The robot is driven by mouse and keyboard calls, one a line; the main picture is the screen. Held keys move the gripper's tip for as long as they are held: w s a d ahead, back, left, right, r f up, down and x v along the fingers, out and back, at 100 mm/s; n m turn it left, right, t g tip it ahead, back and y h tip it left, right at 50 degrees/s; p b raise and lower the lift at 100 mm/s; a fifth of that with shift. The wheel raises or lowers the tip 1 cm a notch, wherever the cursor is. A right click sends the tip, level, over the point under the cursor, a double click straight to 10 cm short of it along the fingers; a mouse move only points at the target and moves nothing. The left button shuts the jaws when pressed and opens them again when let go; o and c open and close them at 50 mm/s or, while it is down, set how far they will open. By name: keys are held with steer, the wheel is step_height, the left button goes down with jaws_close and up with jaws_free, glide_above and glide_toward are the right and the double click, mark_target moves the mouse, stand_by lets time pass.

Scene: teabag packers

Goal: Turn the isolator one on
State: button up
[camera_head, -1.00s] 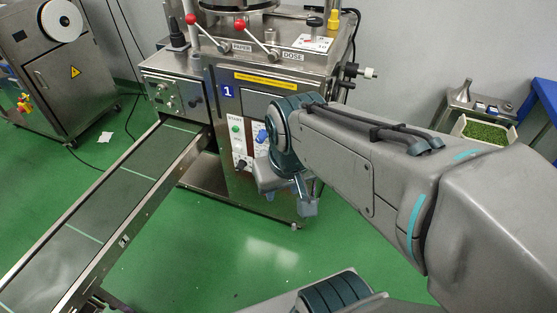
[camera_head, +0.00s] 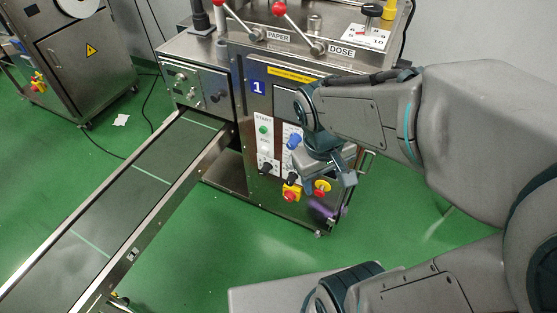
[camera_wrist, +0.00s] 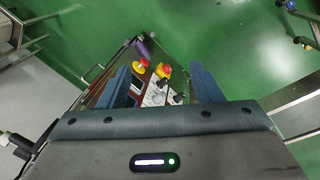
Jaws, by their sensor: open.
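The steel machine marked 1 (camera_head: 258,87) carries a control panel (camera_head: 265,147) on its front. Low on it are two red-and-yellow controls, a left one (camera_head: 291,192) and a right one (camera_head: 321,187); I cannot tell which is the isolator. In the wrist view they show as one red knob on yellow (camera_wrist: 141,64) and another (camera_wrist: 163,70). My gripper (camera_head: 331,183) is open and empty in front of the panel's lower right. In the wrist view my gripper's fingers (camera_wrist: 160,72) are spread, with the controls beyond and between them. Contact is not visible.
A blue knob (camera_head: 294,141) and a black knob (camera_head: 266,167) sit higher on the panel. A purple part (camera_head: 322,208) is at the machine's lower corner. A conveyor (camera_head: 140,190) runs to the lower left. Another steel cabinet (camera_head: 80,70) stands at the back left.

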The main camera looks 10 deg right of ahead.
steer(key=w+f+n+g+h+b, duration=0.25)
steer(key=f+n+h+b, duration=0.45)
steer(key=f, duration=1.1)
steer(key=n+t+h+b, duration=0.2)
steer(key=n+t+b, duration=1.65)
steer(key=n, duration=0.95)
glide_toward(288, 200)
steer(key=w+d+b, duration=0.1)
steer(key=w, duration=0.1)
steer(key=w+d+r+g+b, duration=0.1)
steer(key=w+b, duration=0.1)
steer(key=w+d+g+b, duration=0.1)
steer(key=w+d+b, duration=0.1)
steer(key=shift+r, duration=0.25)
steer(key=shift+w+d+r, duration=0.15)
steer(key=shift+w+d, duration=0.15)
steer(key=shift+w, duration=0.25)
steer(key=c, duration=1)
